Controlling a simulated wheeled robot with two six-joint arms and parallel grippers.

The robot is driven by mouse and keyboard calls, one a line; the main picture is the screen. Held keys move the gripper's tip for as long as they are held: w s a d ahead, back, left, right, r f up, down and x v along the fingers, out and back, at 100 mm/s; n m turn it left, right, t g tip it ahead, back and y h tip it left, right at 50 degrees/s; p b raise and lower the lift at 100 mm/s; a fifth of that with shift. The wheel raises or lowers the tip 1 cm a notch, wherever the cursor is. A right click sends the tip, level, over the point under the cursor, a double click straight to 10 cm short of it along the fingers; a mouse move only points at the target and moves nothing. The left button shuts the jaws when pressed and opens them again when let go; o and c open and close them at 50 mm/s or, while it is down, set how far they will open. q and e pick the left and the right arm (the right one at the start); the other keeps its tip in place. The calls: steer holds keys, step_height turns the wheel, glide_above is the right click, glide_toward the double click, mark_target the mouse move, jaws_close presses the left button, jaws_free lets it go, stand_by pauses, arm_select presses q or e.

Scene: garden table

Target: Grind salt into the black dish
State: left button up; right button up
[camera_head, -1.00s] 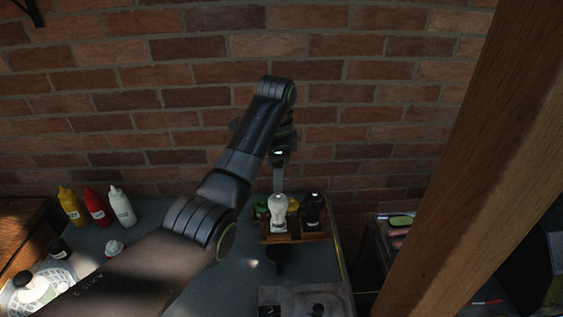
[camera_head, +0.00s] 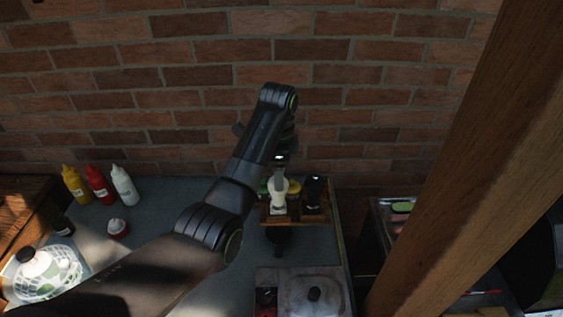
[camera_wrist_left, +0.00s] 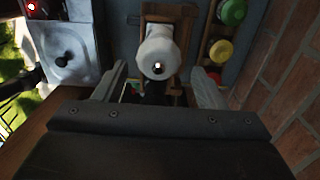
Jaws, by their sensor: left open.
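A white grinder (camera_head: 278,202) stands upright in a small wooden rack (camera_head: 293,218) on the table; it also shows in the left wrist view (camera_wrist_left: 157,50). A black grinder (camera_head: 314,190) stands to its right in the rack. My left gripper (camera_head: 280,180) is open at the top of the white grinder. A dark dish (camera_head: 279,239), probably the black one, sits just in front of the rack. My right gripper is not in view.
A lidded metal box (camera_head: 313,293) stands in front of the dish. Yellow, red and white squeeze bottles (camera_head: 98,184) and a white basket (camera_head: 45,275) are at the left. Green, yellow and red lids (camera_wrist_left: 220,50) sit beside the grinder. A brick wall is behind; a wooden post stands right.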

mark_target(278, 202)
arm_select(q)
steer(key=shift+s+a+f, duration=0.1)
steer(key=shift+f, duration=0.55)
steer(key=shift+s+a+f, duration=0.1)
steer(key=shift+f, duration=0.5)
steer(key=shift+w+d+f+b, duration=0.15)
steer(key=shift+f+b, duration=0.15)
steer(key=shift+f, duration=0.15)
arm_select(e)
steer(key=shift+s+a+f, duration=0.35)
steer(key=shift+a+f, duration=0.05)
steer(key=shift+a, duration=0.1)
arm_select(q)
steer(key=shift+c, duration=0.4)
steer(key=c, duration=0.9)
steer(key=shift+o, duration=0.2)
steer(key=shift+r+n+p, duration=0.3)
steer(key=shift+n+p, duration=0.2)
steer(key=shift+p, duration=0.25)
steer(key=shift+f+n, duration=0.25)
steer(key=shift+n, duration=0.35)
steer(key=n, duration=0.4)
steer(key=shift+n, duration=0.4)
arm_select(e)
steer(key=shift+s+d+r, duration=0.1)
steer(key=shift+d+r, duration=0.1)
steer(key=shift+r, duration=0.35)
